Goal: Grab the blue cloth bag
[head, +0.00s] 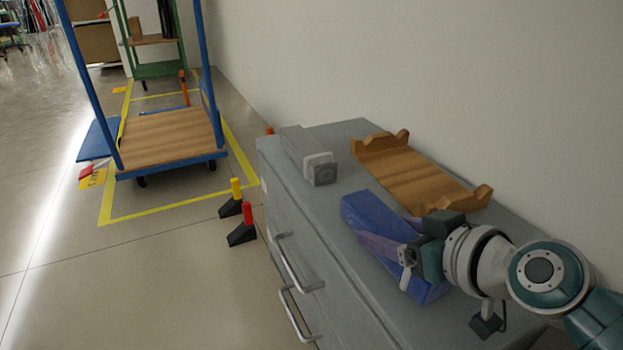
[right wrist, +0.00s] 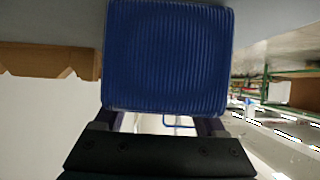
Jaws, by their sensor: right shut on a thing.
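I cannot tell whether the bag touches the cabinet top. My left gripper is not in view.
The grey cabinet (head: 345,285) bears a grey box-like block (head: 307,155) at the far left and a wooden tray (head: 420,178) behind the bag, close to it. A wall runs along the back. A blue-framed cart (head: 170,138) stands on the floor at left.

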